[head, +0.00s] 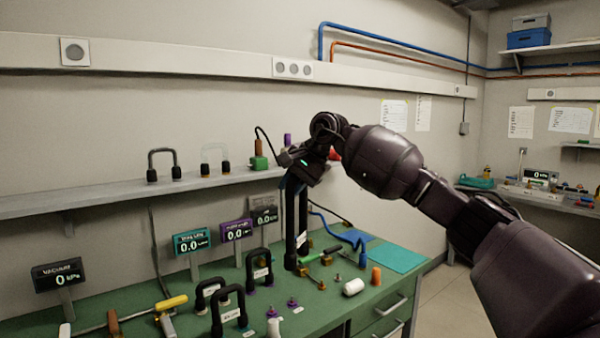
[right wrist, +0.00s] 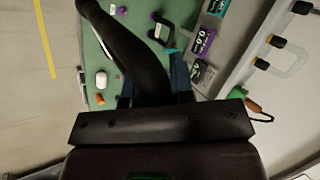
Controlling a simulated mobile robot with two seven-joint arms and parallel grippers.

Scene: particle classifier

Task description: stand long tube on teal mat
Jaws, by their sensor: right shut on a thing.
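My right gripper (head: 297,180) reaches in from the right and is shut on the long black tube (head: 290,225). The tube hangs roughly upright below the gripper, over the back middle of the green bench; I cannot tell whether its lower ends touch the bench. In the right wrist view the tube (right wrist: 128,45) runs away from the jaws as a dark, bent shape. The teal mat (head: 398,258) lies flat at the bench's right end, to the right of the tube, with nothing on it. My left gripper is not in view.
Shorter black U-tubes (head: 229,312) stand at the bench front. A white cylinder (head: 353,287), an orange cap (head: 376,276) and a blue stand (head: 345,238) are between the tube and the mat. Displays (head: 192,242) line the back. A grey shelf (head: 100,194) is above.

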